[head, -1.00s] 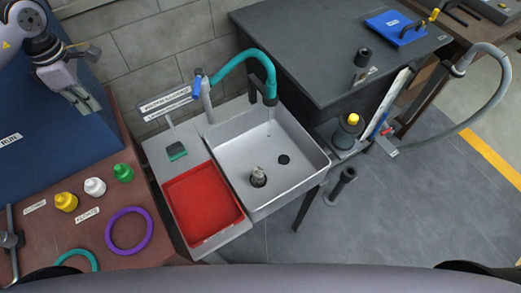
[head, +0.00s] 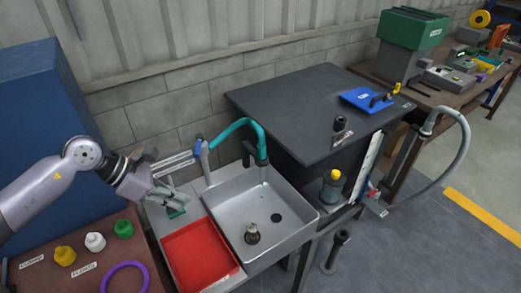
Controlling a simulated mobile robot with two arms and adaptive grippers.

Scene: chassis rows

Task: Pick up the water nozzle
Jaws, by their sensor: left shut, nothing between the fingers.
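The water nozzle (head: 247,157) looks like the black spray head at the end of a teal hose (head: 236,128) that arches over the back of the steel sink. The hose comes from an upright tap (head: 204,160) with a blue handle. The nozzle hangs above the basin and nothing holds it. My left gripper (head: 182,201) is shut and empty. It is left of the tap, over the sink's left ledge, and partly covers a small green-headed brush there. The nozzle is well to its right, apart from it. My right gripper is not in view.
The sink basin (head: 285,215) holds a dark metal fitting (head: 252,233). A red tray (head: 200,257) sits beside it. A dark worktop (head: 310,105) stands behind right.

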